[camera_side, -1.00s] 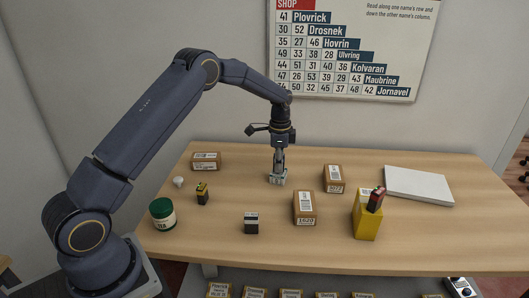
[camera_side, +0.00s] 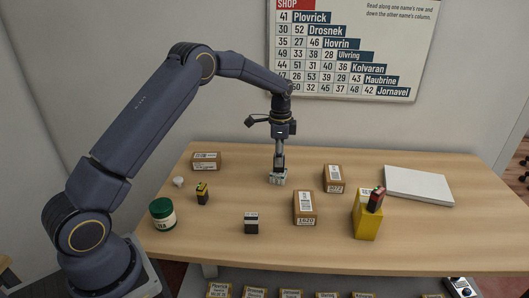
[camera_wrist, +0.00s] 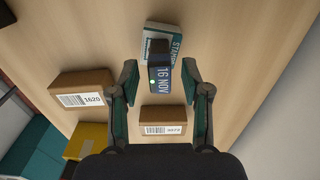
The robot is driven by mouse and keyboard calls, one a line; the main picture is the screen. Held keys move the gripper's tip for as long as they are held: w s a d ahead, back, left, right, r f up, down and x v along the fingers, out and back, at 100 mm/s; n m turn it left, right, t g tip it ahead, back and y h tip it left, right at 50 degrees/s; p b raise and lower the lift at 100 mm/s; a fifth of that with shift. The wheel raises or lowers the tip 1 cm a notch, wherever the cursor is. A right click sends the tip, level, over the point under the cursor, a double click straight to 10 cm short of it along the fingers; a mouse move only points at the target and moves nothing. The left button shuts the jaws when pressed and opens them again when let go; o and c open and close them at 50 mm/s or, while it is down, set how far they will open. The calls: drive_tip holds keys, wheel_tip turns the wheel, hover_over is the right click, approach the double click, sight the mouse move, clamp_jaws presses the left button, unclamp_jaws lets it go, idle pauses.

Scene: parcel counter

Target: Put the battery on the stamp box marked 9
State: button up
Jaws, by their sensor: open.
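A small black and yellow block (camera_side: 202,194), which looks like the battery, stands at the left of the table in the side view. My gripper (camera_wrist: 160,82) points down with its fingers apart, one on each side of a dark block with a blue "16 NOV" face (camera_wrist: 161,77). I cannot tell whether the fingers touch it. Behind it lies a white and teal box lettered "STAMP" (camera_wrist: 153,31), partly covered. In the side view this spot is a small pale shape (camera_side: 278,178) below my gripper. No mark 9 is readable on any box.
A carton marked 1620 (camera_wrist: 85,92) and another carton (camera_wrist: 166,120) are close by. A yellow box (camera_side: 366,222) bears a black and red item (camera_side: 376,198). A green-lidded tub (camera_side: 162,214), a black and white block (camera_side: 251,223) and a white slab (camera_side: 418,185) stand around.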

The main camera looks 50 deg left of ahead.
wheel_tip(320, 180, up, 11)
drive_tip(key=s+d+r+n+t, duration=0.25)
drive_tip(key=s+d+r, duration=0.25)
drive_tip(key=s+r, duration=0.4)
drive_tip(key=s+d+n+t, duration=0.1)
drive_tip(key=s+d+n, duration=0.1)
drive_tip(key=s, duration=1)
drive_tip(key=s+d+f+n+t, duration=0.1)
drive_tip(key=s+d+n+t, duration=0.1)
drive_tip(key=s, duration=1)
drive_tip(key=shift+d+f+n, duration=0.25)
drive_tip(key=shift+d+n, duration=0.4)
drive_tip(key=shift+n, duration=0.6)
